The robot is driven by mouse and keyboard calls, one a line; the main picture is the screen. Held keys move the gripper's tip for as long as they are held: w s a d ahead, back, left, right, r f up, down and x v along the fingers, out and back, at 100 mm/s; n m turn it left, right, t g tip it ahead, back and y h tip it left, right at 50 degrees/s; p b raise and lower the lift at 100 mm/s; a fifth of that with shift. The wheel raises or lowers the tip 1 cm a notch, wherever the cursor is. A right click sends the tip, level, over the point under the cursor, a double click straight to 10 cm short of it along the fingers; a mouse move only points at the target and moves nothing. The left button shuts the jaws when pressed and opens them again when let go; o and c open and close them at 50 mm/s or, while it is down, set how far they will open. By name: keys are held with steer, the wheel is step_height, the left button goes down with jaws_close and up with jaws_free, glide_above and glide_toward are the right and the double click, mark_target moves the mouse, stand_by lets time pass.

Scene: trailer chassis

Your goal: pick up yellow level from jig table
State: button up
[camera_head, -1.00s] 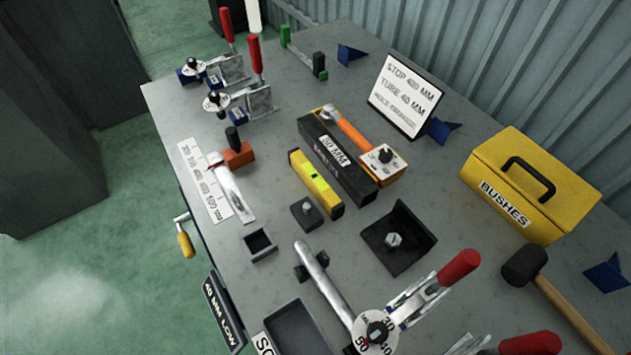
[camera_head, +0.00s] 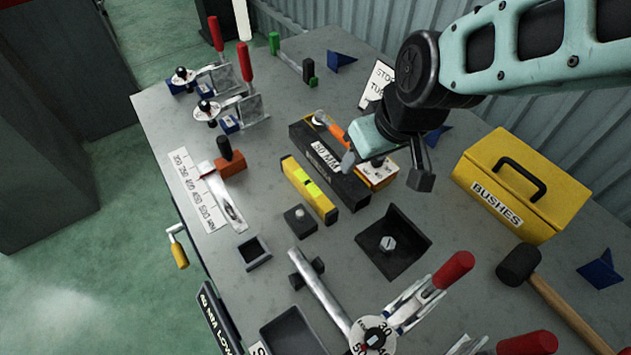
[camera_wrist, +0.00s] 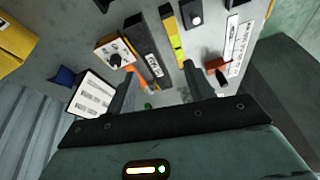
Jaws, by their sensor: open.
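The yellow level (camera_head: 309,189) lies flat on the grey jig table (camera_head: 290,90), alongside the black block marked 80 MM (camera_head: 333,172). In the wrist view the level (camera_wrist: 173,38) shows at the top, near the middle, beside the black block (camera_wrist: 149,50). The level is not touched.
A small dark block with a knob (camera_head: 300,218) sits close to the level's near side. A black angle bracket (camera_head: 393,243), toggle clamps (camera_head: 423,296) and a yellow BUSHES box (camera_head: 520,185) stand around.

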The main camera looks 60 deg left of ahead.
steer(key=n, duration=0.2)
glide_toward(307, 183)
steer(key=shift+y, duration=0.3)
steer(key=b+x, duration=0.1)
steer(key=b, duration=0.1)
steer(key=b+x, duration=0.3)
steer(key=shift+s+d+f+b, duration=0.2)
steer(key=shift+f+b, duration=0.1)
steer(key=shift+b, duration=0.1)
steer(key=shift+w+b+x, duration=0.1)
steer(key=shift+b+x, duration=0.7)
steer(key=shift+x, duration=0.7)
steer(key=shift+w+b+x, duration=0.15)
steer(key=shift+b+x, duration=0.6)
steer(key=shift+x, duration=0.8)
steer(key=shift+r, duration=0.1)
jaws_close()
